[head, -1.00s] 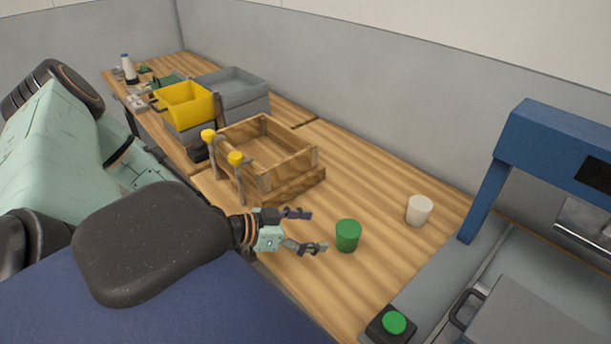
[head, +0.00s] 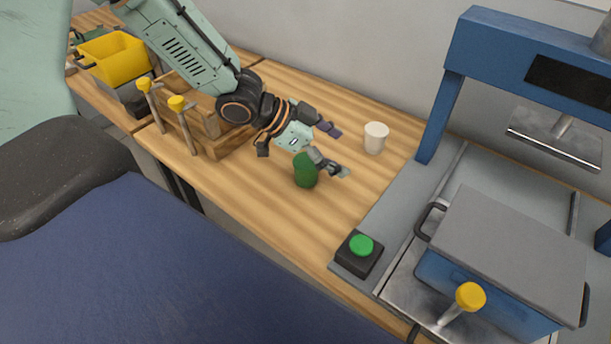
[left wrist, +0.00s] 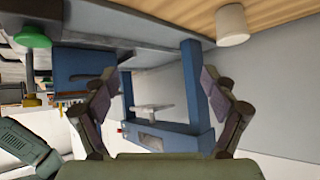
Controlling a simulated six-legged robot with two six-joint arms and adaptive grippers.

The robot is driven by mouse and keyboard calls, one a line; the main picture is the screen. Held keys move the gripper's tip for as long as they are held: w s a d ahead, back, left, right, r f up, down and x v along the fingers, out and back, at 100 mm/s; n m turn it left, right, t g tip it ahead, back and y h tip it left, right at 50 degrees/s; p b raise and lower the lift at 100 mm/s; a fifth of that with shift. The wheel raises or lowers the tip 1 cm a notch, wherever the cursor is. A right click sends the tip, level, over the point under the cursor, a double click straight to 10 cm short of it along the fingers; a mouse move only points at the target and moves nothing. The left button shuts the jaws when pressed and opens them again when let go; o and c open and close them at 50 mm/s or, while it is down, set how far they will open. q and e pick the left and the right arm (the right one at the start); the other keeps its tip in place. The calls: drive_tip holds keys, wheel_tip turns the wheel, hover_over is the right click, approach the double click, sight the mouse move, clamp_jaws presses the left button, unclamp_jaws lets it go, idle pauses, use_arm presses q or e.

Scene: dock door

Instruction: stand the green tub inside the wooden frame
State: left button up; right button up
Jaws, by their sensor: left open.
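The green tub (head: 305,177) stands on the wooden bench in the head view, partly hidden by my left gripper. My left gripper (head: 338,151) is open and empty, above and just beyond the tub, with one finger passing over its top edge in the picture. The same gripper shows in the left wrist view (left wrist: 160,97) with its fingers wide apart and nothing between them. My right gripper is not in view.
A white cup (head: 376,137) stands right of my left gripper. Yellow-topped clamps (head: 176,103) stand at the frame's near side, and a yellow bin (head: 113,58) is farther left. A blue press (head: 440,110) and a green button (head: 361,245) are at right. Bench in front of the tub is clear.

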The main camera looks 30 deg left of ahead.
use_arm(q)
drive_tip(key=y, duration=0.1)
drive_tip(key=n+g+y+b, duration=0.2)
drive_tip(key=n+y, duration=0.6)
drive_tip(key=n, duration=0.5)
hover_over(305, 162)
drive_tip(key=s+d, duration=0.1)
drive_tip(key=s, duration=0.1)
wheel_tip(305, 162, down, 2)
drive_tip(key=shift+f, duration=0.1)
drive_tip(key=shift+w+a+n, duration=0.1)
drive_tip(key=shift+a+n, duration=0.15)
drive_tip(key=shift+n, duration=0.45)
drive_tip(key=shift+w+f, duration=0.15)
drive_tip(key=shift+f, duration=0.4)
drive_tip(key=shift+s+b+x, duration=0.1)
drive_tip(key=shift+b+x, duration=0.15)
drive_tip(key=shift+x, duration=1.4)
drive_tip(key=shift+s+b+x, duration=0.15)
drive_tip(key=shift+b+x, duration=0.1)
drive_tip(key=shift+x, duration=1.4)
drive_tip(key=shift+d+f, duration=0.1)
drive_tip(key=shift+f, duration=0.05)
drive_tip(key=shift+c, duration=0.3)
drive_tip(key=c, duration=1.4)
